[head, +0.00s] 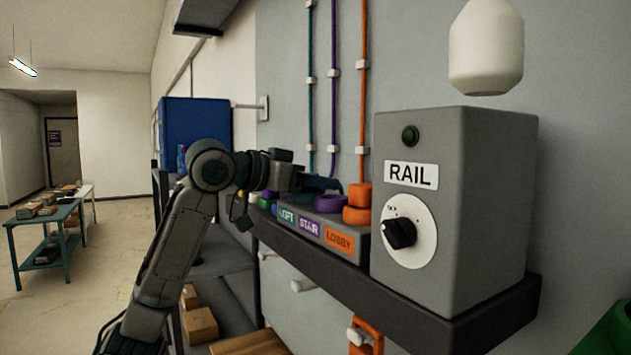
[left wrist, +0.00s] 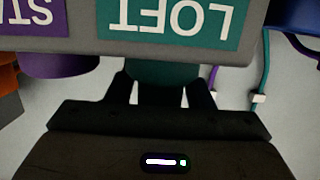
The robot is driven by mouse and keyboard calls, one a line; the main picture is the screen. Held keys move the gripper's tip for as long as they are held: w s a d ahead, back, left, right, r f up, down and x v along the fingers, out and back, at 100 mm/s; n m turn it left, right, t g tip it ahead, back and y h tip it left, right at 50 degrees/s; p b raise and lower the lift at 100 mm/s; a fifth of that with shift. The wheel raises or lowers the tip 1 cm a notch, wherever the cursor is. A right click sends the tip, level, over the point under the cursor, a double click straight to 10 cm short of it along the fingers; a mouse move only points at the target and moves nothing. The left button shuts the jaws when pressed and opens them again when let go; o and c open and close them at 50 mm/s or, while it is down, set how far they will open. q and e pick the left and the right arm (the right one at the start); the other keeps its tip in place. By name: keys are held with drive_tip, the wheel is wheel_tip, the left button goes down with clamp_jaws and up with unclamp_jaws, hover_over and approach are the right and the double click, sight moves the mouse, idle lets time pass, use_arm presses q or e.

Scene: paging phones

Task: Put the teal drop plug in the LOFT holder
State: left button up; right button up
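The grey holder box stands on the shelf with LOFT, STAIR and LOBBY labels. The teal LOFT label (head: 286,216) marks the LOFT holder's place, and it shows upside down in the left wrist view (left wrist: 168,17). My left gripper (head: 318,184) is at the box, above the LOFT and STAIR labels in the head view. In the left wrist view a teal piece (left wrist: 160,72) is between its two fingers, right by the LOFT label. Plug and holder are hard to tell apart there, and I cannot tell whether the fingers press on it. My right gripper is not in view.
A purple round piece (head: 328,203) and an orange stack (head: 357,203) sit on the box beside LOFT. The grey RAIL box (head: 455,200) with a dial stands to the right. Teal, purple and orange cables run up the wall. A white cylinder (head: 486,50) hangs above.

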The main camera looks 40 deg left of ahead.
use_arm(q)
drive_tip(key=shift+o, duration=0.2)
drive_tip(key=shift+r, duration=0.15)
drive_tip(key=shift+r+p, duration=0.3)
drive_tip(key=shift+p, duration=0.05)
drive_tip(key=shift+s+a+f+b, duration=0.1)
drive_tip(key=shift+s+a+b, duration=0.15)
drive_tip(key=shift+s+b, duration=0.3)
drive_tip(key=shift+s+a+f+b, duration=0.1)
drive_tip(key=shift+s+a+b, duration=0.1)
drive_tip(key=shift+s+b, duration=0.35)
drive_tip(key=b+v, duration=0.3)
drive_tip(key=v, duration=0.6)
drive_tip(key=shift+s+r, duration=0.3)
drive_tip(key=shift+r, duration=0.05)
